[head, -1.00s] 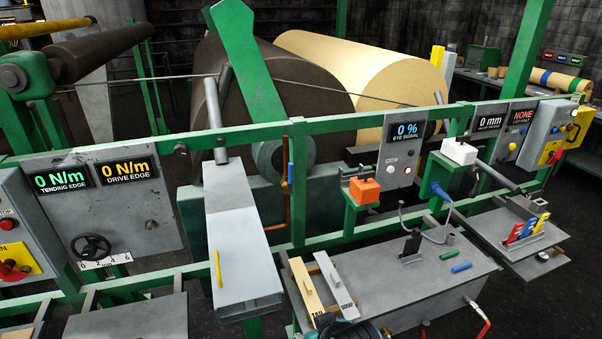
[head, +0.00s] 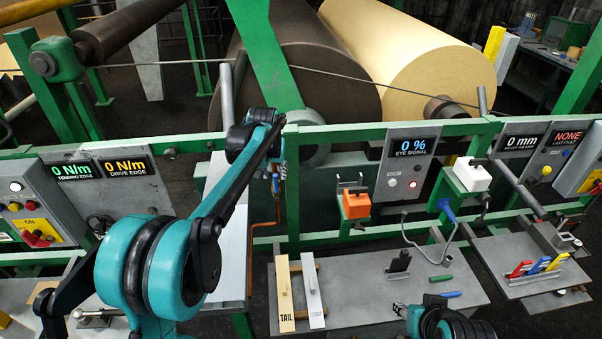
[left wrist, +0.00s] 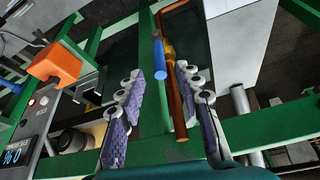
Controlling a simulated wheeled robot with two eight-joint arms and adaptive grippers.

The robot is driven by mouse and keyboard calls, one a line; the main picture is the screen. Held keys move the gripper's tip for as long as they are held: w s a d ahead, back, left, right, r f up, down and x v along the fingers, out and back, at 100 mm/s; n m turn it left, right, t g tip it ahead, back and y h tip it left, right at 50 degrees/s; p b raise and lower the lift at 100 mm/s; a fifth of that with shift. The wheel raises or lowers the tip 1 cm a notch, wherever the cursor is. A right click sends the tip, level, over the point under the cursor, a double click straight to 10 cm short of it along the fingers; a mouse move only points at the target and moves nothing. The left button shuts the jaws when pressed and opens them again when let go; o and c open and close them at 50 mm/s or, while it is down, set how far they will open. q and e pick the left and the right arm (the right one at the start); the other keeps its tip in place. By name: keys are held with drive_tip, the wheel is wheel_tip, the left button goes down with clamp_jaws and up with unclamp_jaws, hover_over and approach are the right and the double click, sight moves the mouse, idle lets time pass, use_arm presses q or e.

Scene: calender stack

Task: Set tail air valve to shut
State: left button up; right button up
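The tail air valve has a blue lever handle (left wrist: 160,55) beside a copper pipe (left wrist: 173,80) with a brass body (left wrist: 168,53), on a green post. In the left wrist view the handle lies roughly along the pipe. My left gripper (left wrist: 155,105) is open, with its purple-padded fingers on either side of the handle and pipe, and nothing is gripped. In the head view the left gripper (head: 278,165) is at the post and mostly hides the valve; the copper pipe (head: 265,224) shows below it. Part of my right arm shows at the bottom; its gripper's state is unclear.
Green rails and the post surround the valve. An orange block (head: 356,205) and the eye signal panel (head: 408,165) stand to the right. A grey bench (head: 360,270) below holds the TAIL board (head: 284,290) and small tools. A light grey box stands left of the pipe.

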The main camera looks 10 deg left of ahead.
sight(276, 182)
use_arm(q)
drive_tip(key=x, duration=0.8)
drive_tip(key=shift+w, duration=0.15)
clamp_jaws()
